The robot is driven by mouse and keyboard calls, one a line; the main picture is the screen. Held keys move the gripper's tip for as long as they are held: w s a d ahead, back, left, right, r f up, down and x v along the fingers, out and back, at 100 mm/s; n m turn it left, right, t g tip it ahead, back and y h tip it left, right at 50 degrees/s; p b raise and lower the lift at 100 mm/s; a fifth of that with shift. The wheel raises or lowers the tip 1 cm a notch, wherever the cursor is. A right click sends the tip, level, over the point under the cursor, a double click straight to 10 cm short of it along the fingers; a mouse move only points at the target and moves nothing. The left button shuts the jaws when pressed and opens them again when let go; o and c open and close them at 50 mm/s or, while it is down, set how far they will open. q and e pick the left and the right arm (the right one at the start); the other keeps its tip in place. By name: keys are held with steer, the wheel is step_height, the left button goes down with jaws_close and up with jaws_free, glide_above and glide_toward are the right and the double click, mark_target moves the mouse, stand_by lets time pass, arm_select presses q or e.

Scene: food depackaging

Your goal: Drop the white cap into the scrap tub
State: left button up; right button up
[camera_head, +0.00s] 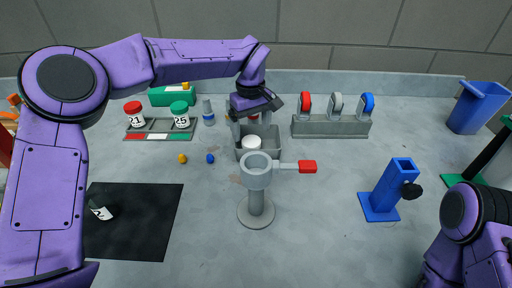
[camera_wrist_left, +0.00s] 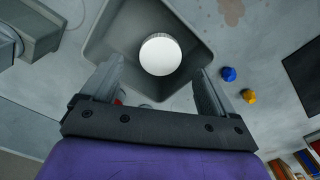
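The white cap (camera_head: 251,143) shows inside the grey scrap tub (camera_head: 244,155), behind the grey post. In the left wrist view the round white cap (camera_wrist_left: 160,54) appears within the walls of the tub (camera_wrist_left: 200,22); I cannot tell whether it rests on the floor. My left gripper (camera_head: 253,122) is over the tub, pointing down. Its two fingers are spread apart, with nothing gripped between them. My right gripper is out of view; only part of my right arm shows at the lower right.
A grey post with a ring and red handle (camera_head: 307,167) stands just in front of the tub. A rack (camera_head: 330,127) with red, grey and blue handles is to the right. Jars 21 (camera_head: 134,115) and 25 (camera_head: 180,115) stand left.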

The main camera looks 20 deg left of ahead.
arm_select(q)
steer(key=shift+w+f, duration=0.2)
steer(key=shift+w, duration=0.1)
steer(key=shift+w+r, duration=0.1)
steer(key=shift+r, duration=0.05)
step_height(320, 180, up, 10)
steer(key=shift+r, duration=0.15)
